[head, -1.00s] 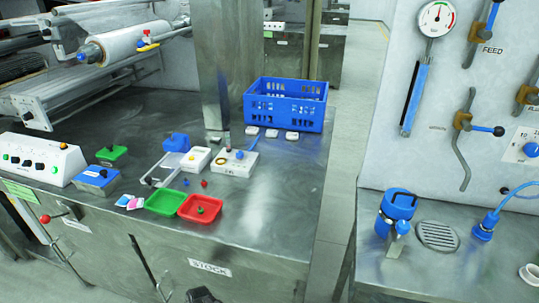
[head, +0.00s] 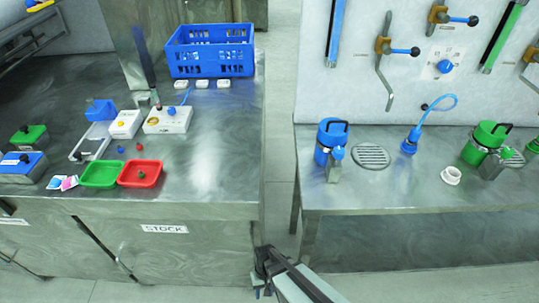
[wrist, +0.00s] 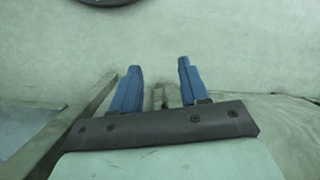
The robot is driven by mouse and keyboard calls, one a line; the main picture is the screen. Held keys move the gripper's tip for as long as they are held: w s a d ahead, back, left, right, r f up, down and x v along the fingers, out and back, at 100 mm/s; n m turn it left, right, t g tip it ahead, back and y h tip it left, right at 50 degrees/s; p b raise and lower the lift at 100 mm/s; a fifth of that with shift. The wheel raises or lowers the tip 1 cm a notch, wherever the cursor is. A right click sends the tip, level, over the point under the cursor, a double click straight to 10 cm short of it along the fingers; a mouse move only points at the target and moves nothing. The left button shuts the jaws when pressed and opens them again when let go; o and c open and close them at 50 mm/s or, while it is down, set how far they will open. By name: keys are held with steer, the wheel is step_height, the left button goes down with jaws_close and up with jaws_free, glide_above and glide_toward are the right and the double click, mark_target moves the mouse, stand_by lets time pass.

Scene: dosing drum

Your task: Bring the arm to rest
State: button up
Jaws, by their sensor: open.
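My gripper (head: 265,290) hangs low in the gap between the two steel tables in the head view, at the lower middle, with my arm coming up from the bottom edge. In the wrist view its two blue fingers (wrist: 157,88) are apart with nothing between them. It touches no object that I can see. Pale floor fills most of the wrist view, with a dark round shape cut off at the top.
The left table (head: 215,190) holds a blue crate (head: 210,70), a green tray (head: 101,185), a red tray (head: 152,185) and small boxes. The right table (head: 420,190) holds a blue canister (head: 324,153), a green canister (head: 475,154), a drain and a white ring (head: 451,175).

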steer(key=s+d+r+m+g, duration=0.1)
steer(key=s+d, duration=0.5)
steer(key=d, duration=0.3)
steer(key=s+d+r+m+g, duration=0.1)
steer(key=s+d, duration=0.4)
steer(key=d, duration=0.5)
steer(key=shift+s+m+g, duration=0.4)
steer(key=shift+m+g, duration=0.1)
steer(key=shift+m, duration=0.2)
